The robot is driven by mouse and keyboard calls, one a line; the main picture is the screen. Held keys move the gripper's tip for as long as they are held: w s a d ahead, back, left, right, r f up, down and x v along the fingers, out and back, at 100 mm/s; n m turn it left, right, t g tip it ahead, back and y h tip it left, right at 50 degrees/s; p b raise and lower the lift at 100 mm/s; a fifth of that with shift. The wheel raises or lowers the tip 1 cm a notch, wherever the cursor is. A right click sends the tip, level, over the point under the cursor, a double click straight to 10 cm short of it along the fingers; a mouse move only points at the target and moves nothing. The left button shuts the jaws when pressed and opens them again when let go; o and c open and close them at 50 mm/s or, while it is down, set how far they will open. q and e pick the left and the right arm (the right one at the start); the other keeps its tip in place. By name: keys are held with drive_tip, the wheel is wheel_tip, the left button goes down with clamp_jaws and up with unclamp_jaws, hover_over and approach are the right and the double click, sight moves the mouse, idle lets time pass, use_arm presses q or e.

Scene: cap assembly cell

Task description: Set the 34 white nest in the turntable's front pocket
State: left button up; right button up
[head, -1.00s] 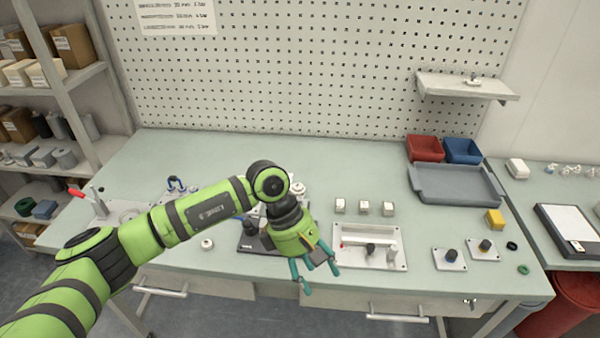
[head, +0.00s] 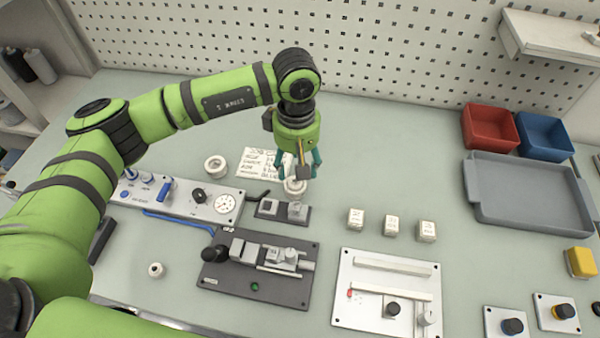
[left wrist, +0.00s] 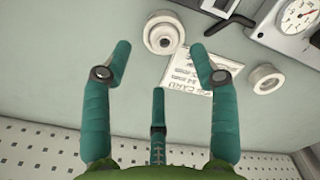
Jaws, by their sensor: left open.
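My left gripper (head: 298,172) is open, its teal fingers pointing down over the back-middle of the bench. A white ring-shaped piece (head: 294,187) sits just below the fingers; the left wrist view shows it (left wrist: 163,34) beyond the fingertips, not held. A second white ring (head: 215,165) stands to its left, behind the gauge panel, and it also shows in the left wrist view (left wrist: 265,79). I cannot read a number on either, so I cannot tell which is the 34 nest. I cannot make out the turntable; my arm covers the bench's left part. My right gripper is not in view.
A printed card (head: 256,162) lies between the rings. Nearby are a gauge panel (head: 178,199), a small dark block holder (head: 268,212), a dark fixture plate (head: 225,280) and a white plate (head: 365,318). White blocks (head: 391,226) stand right. A grey tray (head: 480,205) lies further right.

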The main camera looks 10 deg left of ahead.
sight(296, 182)
use_arm(q)
drive_tip(key=shift+s+f+p, duration=0.55)
drive_tip(key=shift+p, duration=0.05)
wheel_tip(296, 182, down, 5)
drive_tip(key=shift+a+r+p, duration=0.1)
drive_tip(key=shift+p, duration=1.05)
drive_tip(key=shift+f, duration=0.2)
drive_tip(key=c, duration=0.9)
